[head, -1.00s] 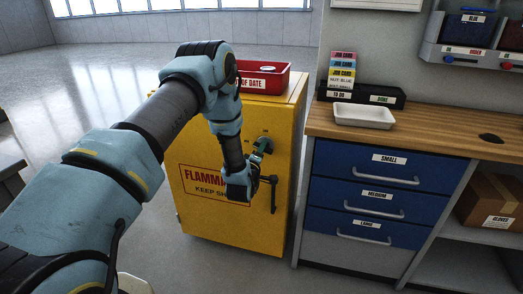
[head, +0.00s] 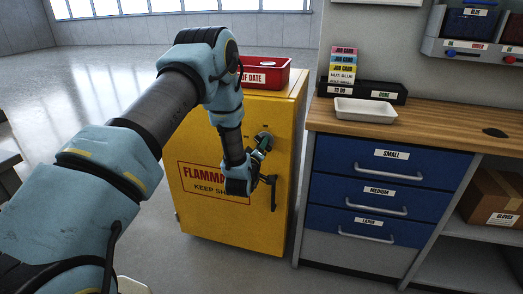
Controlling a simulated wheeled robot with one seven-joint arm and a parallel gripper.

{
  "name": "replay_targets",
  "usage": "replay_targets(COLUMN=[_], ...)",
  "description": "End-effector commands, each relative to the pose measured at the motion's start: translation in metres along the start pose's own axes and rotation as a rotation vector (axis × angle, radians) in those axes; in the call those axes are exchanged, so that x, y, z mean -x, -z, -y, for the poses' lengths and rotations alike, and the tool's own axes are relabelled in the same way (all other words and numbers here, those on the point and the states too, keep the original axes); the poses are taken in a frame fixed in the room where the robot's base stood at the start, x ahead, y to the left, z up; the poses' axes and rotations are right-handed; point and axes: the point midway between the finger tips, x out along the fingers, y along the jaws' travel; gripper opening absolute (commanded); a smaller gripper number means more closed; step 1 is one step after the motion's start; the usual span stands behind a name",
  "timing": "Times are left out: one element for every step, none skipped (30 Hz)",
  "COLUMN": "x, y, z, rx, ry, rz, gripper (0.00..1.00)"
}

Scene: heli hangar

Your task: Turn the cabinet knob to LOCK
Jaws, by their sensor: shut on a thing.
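The yellow cabinet (head: 240,225) stands in the middle of the head view, its door marked FLAMMABLE and KEEP SHUT. The knob (head: 266,137) is on the upper right of the door, a round grey disc mostly hidden behind my gripper. My gripper (head: 262,145) is at the knob and shut on it, its fingers pointing up and right from the wrist. Small lettering lies around the knob, too small to read. A dark lever handle (head: 274,193) hangs on the door just below and right of my gripper.
A red OUT OF DATE bin (head: 264,73) sits on the cabinet top. The workbench (head: 430,127) with blue drawers stands close to the right, bearing a white tray (head: 365,111) and a card rack. Open floor lies to the left and behind.

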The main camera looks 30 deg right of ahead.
Motion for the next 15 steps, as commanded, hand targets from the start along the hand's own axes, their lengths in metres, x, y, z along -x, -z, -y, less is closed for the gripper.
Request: replay_targets(x=[-0.0001,-0.0001,-0.0002,-0.0002,-0.0002,-0.0001,0.0001,0.0001,-0.0001,-0.0002,-0.0002,-0.0001,-0.0001,0.0,0.0001], y=[-0.0027,-0.0026,-0.0027,-0.0027,-0.0027,-0.0032,-0.0035,-0.0035,-0.0031,-0.0028,-0.0027,-0.003,-0.0032,-0.0033,-0.0034], z=[0.0027,0.0027,0.0028,0.0026,0.0022,0.0021,0.0021,0.002,0.0017,0.0017,0.0018,0.0016,0.0012,0.0008,0.0009], rx=[-0.046,-0.075,-0.113,-0.142,-0.17,-0.208,-0.236,-0.265,-0.303,-0.332,-0.361,-0.399,-0.426,-0.454,-0.491], ry=[-0.001,-0.001,-0.001,-0.002,-0.002,-0.001,-0.001,-0.001,-0.001,-0.001,-0.001,-0.001,-0.001,-0.001,-0.001], rz=[-0.001,-0.001,-0.001,0.0,0.0,0.001,0.001,0.001,0.0,-0.001,-0.001,-0.001,-0.001,0.0,0.0], gripper=[0.0,0.0,0.0,0.0,0.0,0.0,0.0,0.0,0.0,0.0,0.0,0.0,0.0,0.0,0.0])
